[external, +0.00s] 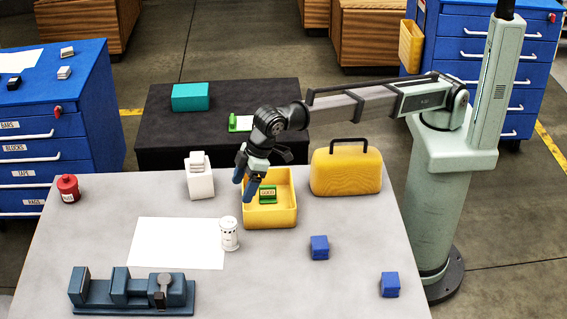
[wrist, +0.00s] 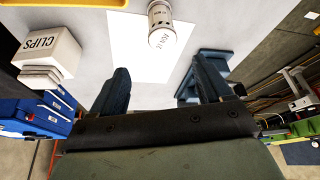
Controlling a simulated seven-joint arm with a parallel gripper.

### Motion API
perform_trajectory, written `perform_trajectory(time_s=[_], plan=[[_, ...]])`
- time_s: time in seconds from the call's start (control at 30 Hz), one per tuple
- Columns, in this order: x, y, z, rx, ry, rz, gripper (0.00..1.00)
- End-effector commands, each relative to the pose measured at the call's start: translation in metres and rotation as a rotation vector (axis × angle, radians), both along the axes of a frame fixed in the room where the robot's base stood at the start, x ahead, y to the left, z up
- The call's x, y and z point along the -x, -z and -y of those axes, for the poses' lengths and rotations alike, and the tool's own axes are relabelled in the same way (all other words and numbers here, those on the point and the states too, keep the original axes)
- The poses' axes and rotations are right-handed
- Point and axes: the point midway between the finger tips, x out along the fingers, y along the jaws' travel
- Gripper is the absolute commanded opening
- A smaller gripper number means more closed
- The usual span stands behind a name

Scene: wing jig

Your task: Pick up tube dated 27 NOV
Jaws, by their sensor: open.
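A white tube (external: 229,234) with dark print stands upright on the grey table, at the right edge of a white sheet. It also shows in the wrist view (wrist: 162,28) at the top, beyond the fingertips; its date is too small to read for certain. My gripper (external: 244,181) is open and empty, pointing down above the left part of a yellow bin, up and behind the tube. In the wrist view its two blue fingers are spread apart (wrist: 160,68), with nothing between them.
The yellow bin (external: 284,217) holds a green labelled item (external: 268,195). A white CLIPS box (external: 200,181), red canister (external: 68,189), blue fixture (external: 133,292), yellow case (external: 346,173) and two blue blocks (external: 319,247) stand around. The white sheet (external: 177,243) is bare left of the tube.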

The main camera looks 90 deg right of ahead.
Motion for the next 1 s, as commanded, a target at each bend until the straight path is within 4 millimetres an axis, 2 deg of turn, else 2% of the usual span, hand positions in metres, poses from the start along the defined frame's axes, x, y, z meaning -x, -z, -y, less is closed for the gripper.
perform_trajectory(time_s=[0.27, 0.6, 0.87, 1.0], plan=[[-0.007, 0.021, -0.006, -0.002, -0.001, -0.004, 0.78], [-0.027, 0.072, -0.012, -0.001, -0.002, -0.002, 0.78], [-0.032, 0.085, -0.014, -0.002, -0.002, -0.002, 0.78], [-0.038, 0.098, -0.016, -0.001, -0.002, -0.002, 0.78]])
